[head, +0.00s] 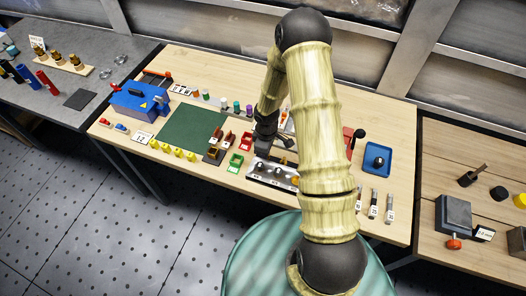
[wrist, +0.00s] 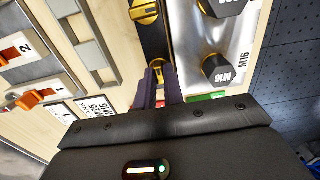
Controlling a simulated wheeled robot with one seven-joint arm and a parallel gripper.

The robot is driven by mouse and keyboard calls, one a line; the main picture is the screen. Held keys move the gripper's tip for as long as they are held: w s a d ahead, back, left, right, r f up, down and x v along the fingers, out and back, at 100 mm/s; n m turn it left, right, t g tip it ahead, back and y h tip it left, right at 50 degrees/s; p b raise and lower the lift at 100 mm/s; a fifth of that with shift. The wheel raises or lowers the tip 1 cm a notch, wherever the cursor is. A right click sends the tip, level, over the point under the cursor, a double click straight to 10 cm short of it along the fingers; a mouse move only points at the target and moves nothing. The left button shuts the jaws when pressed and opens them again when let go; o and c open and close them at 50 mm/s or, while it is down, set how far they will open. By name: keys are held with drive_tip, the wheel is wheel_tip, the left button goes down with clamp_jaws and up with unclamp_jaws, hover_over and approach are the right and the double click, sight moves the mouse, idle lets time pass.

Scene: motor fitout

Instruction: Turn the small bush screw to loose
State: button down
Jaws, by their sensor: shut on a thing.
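In the wrist view, a small brass-coloured screw (wrist: 157,63) sits at the lower end of a dark strip. A larger yellow slotted screw (wrist: 145,12) sits farther up the same strip. My gripper (wrist: 161,75) reaches down over the strip and its two dark fingers are shut on the small screw, which shows only partly between their tips. In the head view my gripper (head: 264,139) is low over the middle of the wooden bench, and my own arm hides much of that area. The screw cannot be made out there.
A metal plate with black bolts marked M16 (wrist: 222,70) lies close right of my fingers. Orange switches (wrist: 38,97) stand to the left.

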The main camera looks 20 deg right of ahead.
drive_tip(key=shift+w+r, duration=0.15)
drive_tip(key=shift+w, duration=0.15)
drive_tip(key=c, duration=1.5)
unclamp_jaws()
drive_tip(key=shift+d, duration=0.1)
drive_tip(key=shift+s, duration=0.1)
wheel_tip(320, 180, up, 17)
drive_tip(key=b, duration=0.1)
drive_tip(key=shift+r, duration=0.1)
